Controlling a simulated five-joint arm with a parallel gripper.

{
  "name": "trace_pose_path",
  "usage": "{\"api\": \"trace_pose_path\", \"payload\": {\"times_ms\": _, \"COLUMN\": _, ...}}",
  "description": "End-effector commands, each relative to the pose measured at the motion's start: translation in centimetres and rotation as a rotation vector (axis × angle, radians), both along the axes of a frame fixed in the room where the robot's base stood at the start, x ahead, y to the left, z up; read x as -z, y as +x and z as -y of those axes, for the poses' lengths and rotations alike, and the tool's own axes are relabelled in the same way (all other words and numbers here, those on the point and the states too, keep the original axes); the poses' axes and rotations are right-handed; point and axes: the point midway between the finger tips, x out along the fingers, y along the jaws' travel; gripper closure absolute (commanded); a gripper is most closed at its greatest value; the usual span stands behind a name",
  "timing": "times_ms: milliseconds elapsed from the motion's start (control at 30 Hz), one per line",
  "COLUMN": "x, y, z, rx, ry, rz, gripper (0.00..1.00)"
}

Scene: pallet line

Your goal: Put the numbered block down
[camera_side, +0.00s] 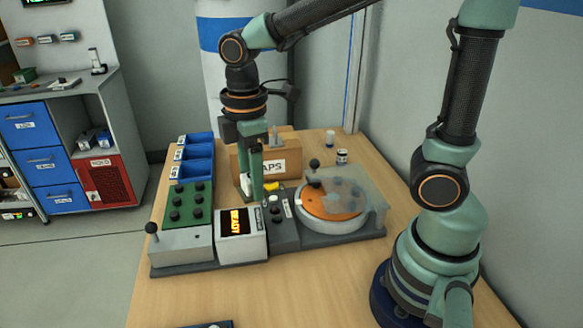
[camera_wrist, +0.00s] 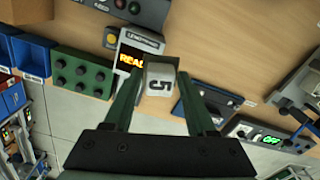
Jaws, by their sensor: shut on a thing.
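The numbered block (camera_wrist: 159,83) is a light grey-white cube with a dark "5" on the face toward the wrist camera. My gripper (camera_wrist: 160,78) is shut on it, with one green finger on each side. In the side view my gripper (camera_side: 251,186) points down behind the display unit, and a pale bit of the block (camera_side: 245,182) shows between the fingers. What lies directly under the block is hidden in both views.
A display reading "READY" (camera_side: 237,221), a green box with black knobs (camera_side: 189,204), blue bins (camera_side: 194,158) and an orange turntable (camera_side: 333,203) under a clear cover stand around. A cardboard box (camera_side: 291,154) is behind. Bare wood (camera_side: 190,293) lies in front.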

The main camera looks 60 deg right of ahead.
Motion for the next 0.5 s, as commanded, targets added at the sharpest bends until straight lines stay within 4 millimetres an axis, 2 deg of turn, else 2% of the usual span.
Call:
{"api": "trace_pose_path", "payload": {"times_ms": 100, "x": 0.3, "y": 0.8, "z": 2.2, "rx": 0.287, "ry": 0.000, "rz": 0.000, "gripper": 1.00}}
{"api": "trace_pose_path", "payload": {"times_ms": 300, "x": 0.8, "y": 1.5, "z": 5.4, "rx": 0.721, "ry": 0.000, "rz": 0.000, "gripper": 1.00}}
{"api": "trace_pose_path", "payload": {"times_ms": 500, "x": 1.1, "y": 1.8, "z": 7.4, "rx": 0.987, "ry": 0.000, "rz": 0.001, "gripper": 1.00}}
